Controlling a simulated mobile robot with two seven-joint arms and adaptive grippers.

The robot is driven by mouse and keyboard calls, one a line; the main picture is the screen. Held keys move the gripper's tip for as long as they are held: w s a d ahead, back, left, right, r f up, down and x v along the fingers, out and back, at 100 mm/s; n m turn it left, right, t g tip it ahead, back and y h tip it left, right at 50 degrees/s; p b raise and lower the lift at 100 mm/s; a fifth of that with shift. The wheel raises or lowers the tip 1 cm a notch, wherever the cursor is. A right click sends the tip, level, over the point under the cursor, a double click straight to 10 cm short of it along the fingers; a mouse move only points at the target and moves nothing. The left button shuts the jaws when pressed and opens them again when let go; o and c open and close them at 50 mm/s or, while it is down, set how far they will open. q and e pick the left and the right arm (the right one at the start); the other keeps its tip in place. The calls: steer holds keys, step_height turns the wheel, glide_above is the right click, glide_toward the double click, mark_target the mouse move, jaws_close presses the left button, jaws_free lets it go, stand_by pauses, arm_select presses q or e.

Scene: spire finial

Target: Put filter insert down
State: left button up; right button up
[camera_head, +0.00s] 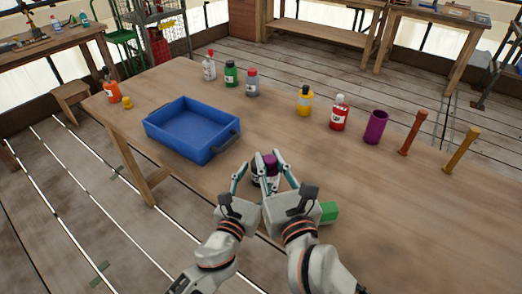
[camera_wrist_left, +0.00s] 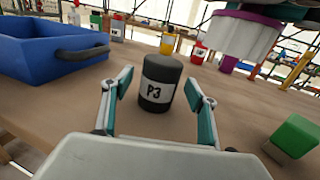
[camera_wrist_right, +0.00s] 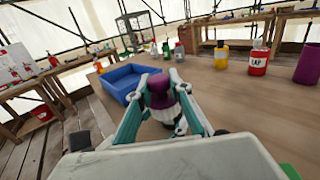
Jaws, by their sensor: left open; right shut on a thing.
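The filter insert, a purple piece with a white part, is in my right gripper (camera_head: 279,168). Its purple part (camera_wrist_right: 158,92) shows between the fingers in the right wrist view. Its white side (camera_wrist_left: 236,38) shows at the top right of the left wrist view, above the table and apart from the bottle. A black bottle labelled P3 (camera_wrist_left: 160,84) stands upright on the table. My left gripper (camera_wrist_left: 161,90) is open with its fingers on either side of the near space before the bottle. In the head view the grippers partly hide bottle and insert.
A blue tray (camera_head: 152,128), empty, lies left of the grippers. A green block (camera_head: 328,212) sits beside my right gripper. Several bottles, a purple cup (camera_head: 376,127) and two upright sticks (camera_head: 412,131) line the table's far side. The middle right of the table is clear.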

steer(key=x, duration=0.5)
steer(key=shift+w, duration=0.35)
steer(key=shift+w+a+f, duration=0.15)
steer(key=shift+w+a, duration=0.05)
steer(key=shift+w, duration=0.3)
steer(key=shift+w+a+f, duration=0.2)
steer(key=shift+w, duration=0.35)
steer(key=shift+f, duration=1.25)
steer(key=shift+f, duration=0.1)
steer(key=shift+s+f, duration=0.1)
steer(key=o, duration=0.9)
steer(key=shift+c, duration=0.2)
